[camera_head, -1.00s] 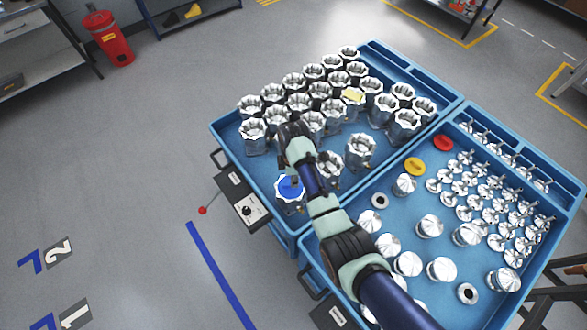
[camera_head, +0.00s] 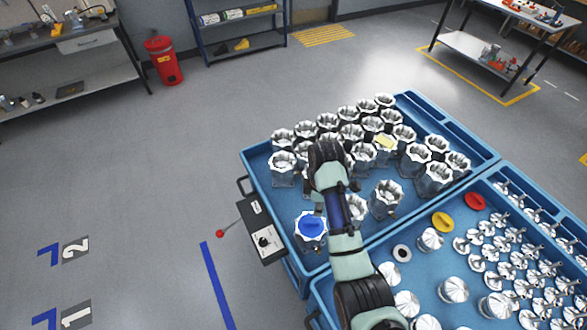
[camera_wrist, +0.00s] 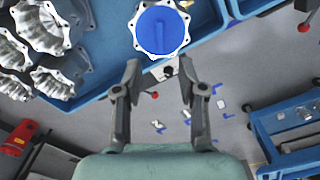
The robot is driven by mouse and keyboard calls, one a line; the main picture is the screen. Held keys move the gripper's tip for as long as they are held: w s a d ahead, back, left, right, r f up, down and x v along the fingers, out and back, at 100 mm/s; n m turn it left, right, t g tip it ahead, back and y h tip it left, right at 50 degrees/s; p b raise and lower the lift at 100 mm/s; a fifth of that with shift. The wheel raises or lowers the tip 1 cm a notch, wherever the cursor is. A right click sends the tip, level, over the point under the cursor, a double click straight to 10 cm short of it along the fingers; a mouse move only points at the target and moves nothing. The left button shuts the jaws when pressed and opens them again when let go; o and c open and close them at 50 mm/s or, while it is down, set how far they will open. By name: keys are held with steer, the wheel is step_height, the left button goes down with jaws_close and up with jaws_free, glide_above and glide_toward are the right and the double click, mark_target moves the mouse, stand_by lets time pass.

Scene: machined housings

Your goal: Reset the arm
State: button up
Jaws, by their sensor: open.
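My arm reaches over the front part of the left blue tray (camera_head: 262,200) in the head view. My gripper's fingers are hidden under the arm there. In the wrist view my gripper (camera_wrist: 160,88) is open, with nothing between its two fingers. A housing with a blue disc (camera_head: 311,226) stands at the tray's near left corner, left of my arm. In the wrist view the blue disc (camera_wrist: 160,30) lies beyond the fingertips, apart from them.
Several silver housings (camera_head: 283,162) fill the back of the left tray. The right tray (camera_head: 518,180) holds many small metal parts, with yellow (camera_head: 442,222) and red (camera_head: 475,201) discs. A control box (camera_head: 262,236) with a thin red-tipped lever sits at the left tray's front edge.

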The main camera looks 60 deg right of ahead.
steer(key=w+a+r+m+t+h, duration=0.1)
steer(key=w+a+r+t, duration=0.2)
steer(key=w+a, duration=0.35)
steer(key=w+a+r+m+t+h, duration=0.1)
steer(key=w+a+r+t, duration=0.2)
steer(key=a, duration=0.7)
steer(key=w+a+r+m+t, duration=0.1)
steer(key=w+a+r+t, duration=0.1)
steer(key=w+a+r, duration=0.45)
steer(key=s+a+r+m+t+y, duration=0.1)
steer(key=s+a+r+t, duration=0.15)
steer(key=a, duration=0.55)
steer(key=s+a+r+m+t+y, duration=0.1)
steer(key=s+a+r+t, duration=0.2)
steer(key=a, duration=0.5)
step_height(320, 180, up, 17)
steer(key=a+p, duration=0.1)
steer(key=p, duration=1.3)
steer(key=shift+s+g, duration=0.25)
steer(key=shift+g, duration=0.1)
